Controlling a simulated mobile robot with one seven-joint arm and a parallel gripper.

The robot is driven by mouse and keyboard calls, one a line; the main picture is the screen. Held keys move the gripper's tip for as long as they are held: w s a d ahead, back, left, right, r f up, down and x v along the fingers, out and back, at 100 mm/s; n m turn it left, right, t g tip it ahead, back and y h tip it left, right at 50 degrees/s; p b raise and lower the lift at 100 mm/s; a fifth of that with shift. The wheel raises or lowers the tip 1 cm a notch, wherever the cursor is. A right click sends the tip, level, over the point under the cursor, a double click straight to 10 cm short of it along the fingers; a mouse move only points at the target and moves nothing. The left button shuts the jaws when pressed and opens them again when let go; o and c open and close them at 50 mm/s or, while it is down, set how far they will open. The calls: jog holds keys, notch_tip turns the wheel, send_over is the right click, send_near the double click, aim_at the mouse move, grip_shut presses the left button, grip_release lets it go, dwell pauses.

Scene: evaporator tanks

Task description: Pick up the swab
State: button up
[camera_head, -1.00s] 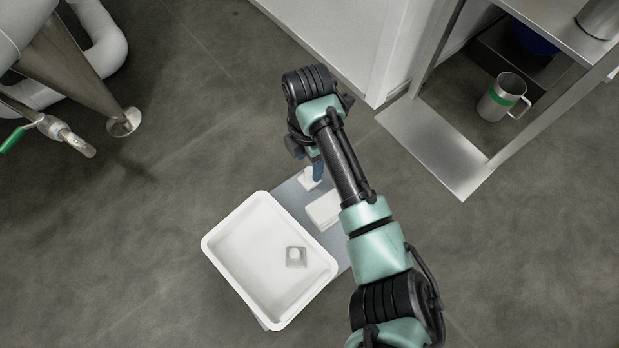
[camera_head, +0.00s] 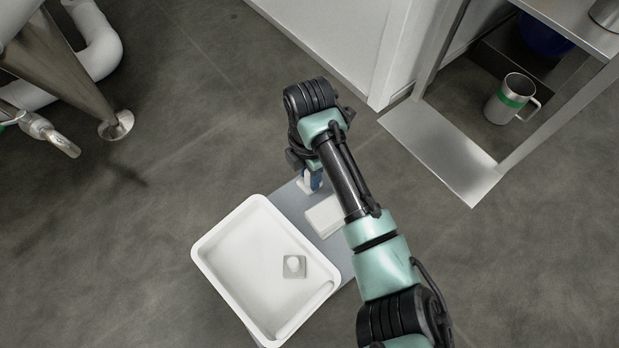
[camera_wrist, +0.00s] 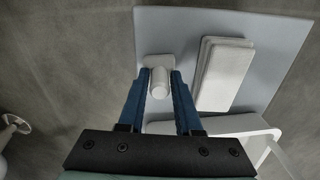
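A small white piece, which I take to be the swab (camera_wrist: 160,82), lies on the grey-blue board in the wrist view. It has a flat squarish base and a rounded, cylinder-like upper part. My gripper (camera_wrist: 160,77) has two blue fingers, one on each side of that rounded part. The fingers are apart, and I see no clear contact with it. In the head view my gripper (camera_head: 311,181) is at the board's far corner, and the white piece is partly hidden by it.
The grey-blue board (camera_wrist: 277,50) also bears a flat white block (camera_wrist: 224,76). A white tray (camera_head: 213,245) holding a small grey square piece with a white knob (camera_head: 293,265) stands beside it. A metal shelf with a mug (camera_head: 511,98) is at right; open floor lies left.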

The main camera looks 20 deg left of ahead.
grip_shut()
jog(key=shift+r, duration=0.1)
notch_tip(320, 180, up, 10)
jog(key=p, duration=0.8)
jog(key=shift+c, duration=1)
grip_release()
grip_shut()
